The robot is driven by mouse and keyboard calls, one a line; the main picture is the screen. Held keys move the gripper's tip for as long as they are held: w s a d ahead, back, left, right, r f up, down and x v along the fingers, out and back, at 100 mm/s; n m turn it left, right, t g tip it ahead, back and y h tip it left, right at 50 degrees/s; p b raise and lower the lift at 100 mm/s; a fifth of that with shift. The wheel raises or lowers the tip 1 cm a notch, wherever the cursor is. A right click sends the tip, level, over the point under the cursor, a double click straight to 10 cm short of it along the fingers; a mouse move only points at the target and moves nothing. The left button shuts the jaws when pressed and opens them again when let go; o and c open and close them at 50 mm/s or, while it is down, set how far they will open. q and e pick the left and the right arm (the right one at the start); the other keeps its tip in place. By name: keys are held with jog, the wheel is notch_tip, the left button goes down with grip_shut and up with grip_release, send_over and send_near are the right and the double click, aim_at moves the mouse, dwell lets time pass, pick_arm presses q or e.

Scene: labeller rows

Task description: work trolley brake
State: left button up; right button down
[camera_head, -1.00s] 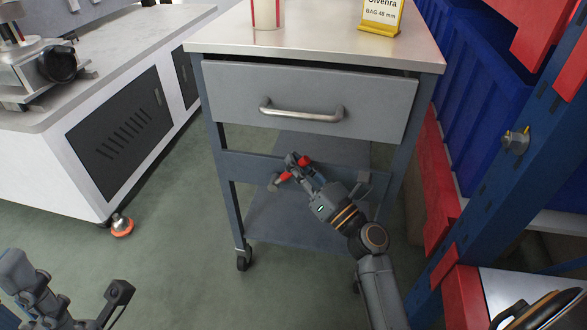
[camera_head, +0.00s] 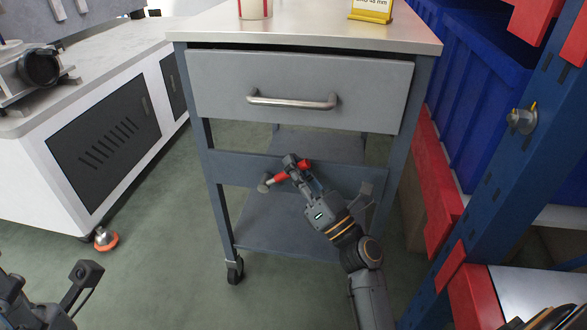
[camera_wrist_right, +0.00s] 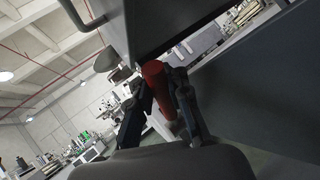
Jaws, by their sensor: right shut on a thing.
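The grey work trolley (camera_head: 230,168) has a drawer, a lower shelf and castors. A red brake lever (camera_head: 281,178) with a grey end sits at its middle crossbar. My right gripper (camera_head: 294,170) is shut on the red lever, in front of the crossbar. In the right wrist view the red grip (camera_wrist_right: 154,78) lies between the fingers (camera_wrist_right: 160,100). The lever's mount is partly hidden by my gripper. My left gripper (camera_head: 84,272) is at the bottom left, away from the trolley; its fingers do not show clearly.
The drawer handle (camera_head: 292,101) juts out above my right gripper. A blue and red rack (camera_head: 490,190) stands close on the right. A white cabinet (camera_head: 70,165) stands on the left. Green floor (camera_head: 165,240) is clear between cabinet and trolley.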

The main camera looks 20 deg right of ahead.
jog(key=shift+d, duration=0.1)
jog(key=c, duration=1.3)
grip_release()
jog(key=shift+s+f, duration=0.15)
jog(key=shift+s, duration=0.05)
jog(key=v, duration=0.7)
jog(key=shift+s+d, duration=0.1)
jog(key=shift+s, duration=0.2)
